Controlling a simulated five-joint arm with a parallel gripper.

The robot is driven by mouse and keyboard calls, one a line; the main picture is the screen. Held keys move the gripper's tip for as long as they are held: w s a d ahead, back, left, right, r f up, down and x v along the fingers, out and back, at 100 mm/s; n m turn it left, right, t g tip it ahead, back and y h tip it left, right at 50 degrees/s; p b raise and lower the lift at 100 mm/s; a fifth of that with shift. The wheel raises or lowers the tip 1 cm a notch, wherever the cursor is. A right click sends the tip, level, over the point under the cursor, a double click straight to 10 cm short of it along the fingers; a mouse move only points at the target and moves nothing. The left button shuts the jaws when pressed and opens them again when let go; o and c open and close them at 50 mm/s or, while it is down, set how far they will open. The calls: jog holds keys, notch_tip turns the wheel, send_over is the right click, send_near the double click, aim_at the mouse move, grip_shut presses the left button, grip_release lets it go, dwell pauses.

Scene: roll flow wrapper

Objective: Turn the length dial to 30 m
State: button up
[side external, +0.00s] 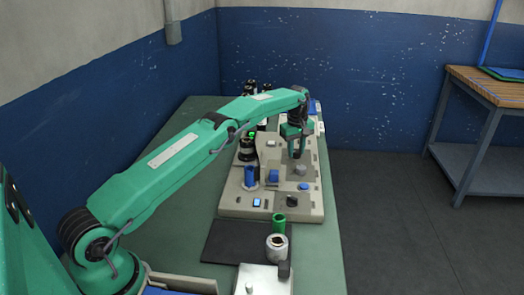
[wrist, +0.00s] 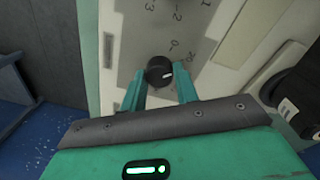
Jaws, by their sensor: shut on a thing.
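In the wrist view a round black dial (wrist: 157,67) sits on a light grey panel (wrist: 135,35), with a short white pointer mark on its face towards the right. Printed numbers (wrist: 188,57) stand around it, slanted and only partly readable; none can be read surely as 30. My gripper (wrist: 160,82) has its green fingers on either side of the dial, shut on it. In the side external view my gripper (side external: 298,150) reaches down over the far part of the beige machine (side external: 240,205); the dial cannot be made out there.
On the machine stand a blue post (side external: 250,177), a grey knob (side external: 301,169) and a black knob (side external: 292,200). A green cup (side external: 279,224) and a white roll (side external: 277,246) stand nearer on the table. A dark part (wrist: 300,90) is close by on the right in the wrist view.

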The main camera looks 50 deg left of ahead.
jog(key=m, duration=0.4)
jog(key=shift+a, duration=0.1)
jog(key=shift+s+m, duration=0.1)
jog(key=shift+m, duration=1.6)
jog(key=shift+a, duration=0.1)
jog(key=o, duration=1)
